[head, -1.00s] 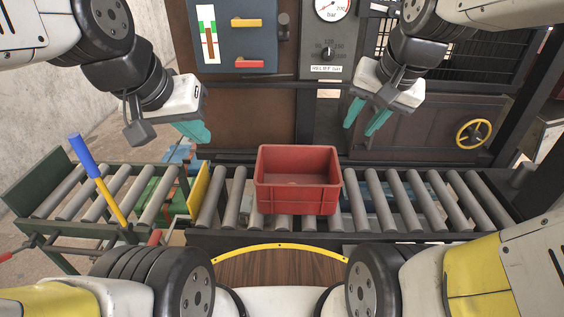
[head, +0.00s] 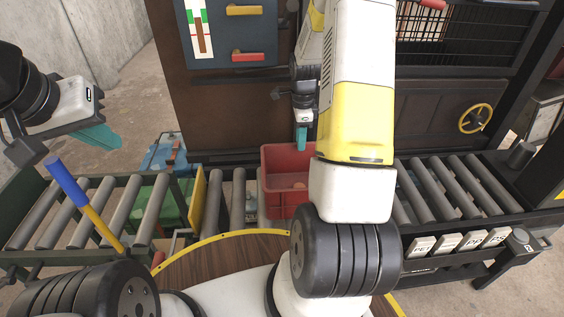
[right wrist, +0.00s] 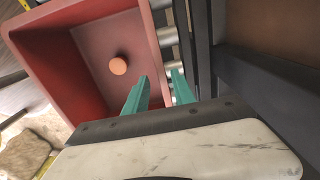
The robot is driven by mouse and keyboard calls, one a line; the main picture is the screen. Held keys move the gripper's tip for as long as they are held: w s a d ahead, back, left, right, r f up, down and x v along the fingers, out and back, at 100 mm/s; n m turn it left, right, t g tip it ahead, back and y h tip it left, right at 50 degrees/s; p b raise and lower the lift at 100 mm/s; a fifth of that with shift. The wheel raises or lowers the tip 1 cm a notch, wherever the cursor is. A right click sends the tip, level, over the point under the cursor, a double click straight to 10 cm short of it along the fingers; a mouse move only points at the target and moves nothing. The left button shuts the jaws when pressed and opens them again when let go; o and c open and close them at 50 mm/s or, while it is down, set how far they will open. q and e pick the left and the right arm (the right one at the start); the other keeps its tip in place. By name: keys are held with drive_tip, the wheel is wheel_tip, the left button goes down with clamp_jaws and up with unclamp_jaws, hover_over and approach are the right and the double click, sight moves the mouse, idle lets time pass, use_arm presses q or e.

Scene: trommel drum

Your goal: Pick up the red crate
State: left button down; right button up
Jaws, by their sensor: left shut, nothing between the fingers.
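The red crate (head: 283,206) sits on the roller conveyor, its right part hidden in the head view by my right arm. The right wrist view looks down into the crate (right wrist: 92,62), where a small orange round thing (right wrist: 118,66) lies on the floor. My right gripper (head: 301,138) is at the crate's back rim. In the right wrist view its teal fingers (right wrist: 158,92) are apart, one on the inner side of the wall and one beyond it. Whether they touch the wall I cannot tell. My left gripper (head: 97,137) is shut and empty at the left, away from the crate.
A blue and yellow lever (head: 85,205) stands in front of the left rollers. A yellow plate (head: 197,202) stands upright left of the crate. A dark machine with a yellow handwheel (head: 475,118) rises behind the conveyor. Rollers (head: 458,187) at the right are clear.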

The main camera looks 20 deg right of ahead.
drive_tip(key=f, duration=0.7)
drive_tip(key=shift+d, duration=0.2)
clamp_jaws()
drive_tip(key=shift+r, duration=0.1)
idle(1.0)
